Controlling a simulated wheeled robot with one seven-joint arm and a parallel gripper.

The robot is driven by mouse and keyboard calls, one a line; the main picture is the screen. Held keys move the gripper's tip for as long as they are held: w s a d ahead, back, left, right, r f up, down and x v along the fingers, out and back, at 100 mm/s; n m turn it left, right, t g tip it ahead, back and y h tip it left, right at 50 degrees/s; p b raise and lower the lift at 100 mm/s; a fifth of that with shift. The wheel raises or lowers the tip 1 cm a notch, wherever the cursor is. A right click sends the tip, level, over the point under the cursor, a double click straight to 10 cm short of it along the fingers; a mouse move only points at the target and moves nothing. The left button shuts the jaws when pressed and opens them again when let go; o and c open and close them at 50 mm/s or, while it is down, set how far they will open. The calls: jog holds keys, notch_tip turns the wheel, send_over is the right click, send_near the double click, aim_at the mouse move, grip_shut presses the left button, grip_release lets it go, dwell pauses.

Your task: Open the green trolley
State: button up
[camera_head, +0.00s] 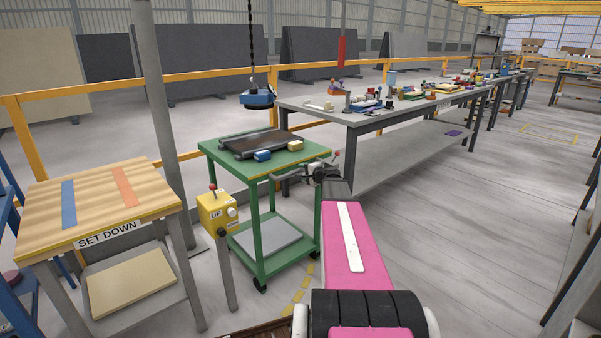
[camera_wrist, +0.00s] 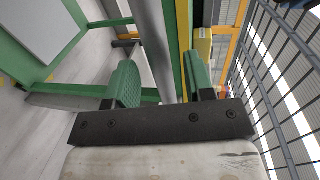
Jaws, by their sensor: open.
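The green trolley (camera_head: 259,213) stands upright at the middle of the head view, with a green top and a grey lower shelf (camera_head: 268,238). Its green frame (camera_wrist: 73,68) fills the left of the wrist view. A grey bar (camera_wrist: 155,40), which looks like the trolley's handle, runs between my fingers in the wrist view. My gripper (camera_wrist: 162,68) is open, with one green-padded finger on each side of the bar; contact is not clear. In the head view my gripper (camera_head: 322,172) is at the trolley's right edge, partly hidden by my arm.
A yellow UP control box (camera_head: 214,212) and a SET DOWN table (camera_head: 95,200) stand to the left. A long workbench (camera_head: 365,118) stands behind; open floor lies right.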

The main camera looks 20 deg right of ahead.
jog(key=shift+x, duration=1.25)
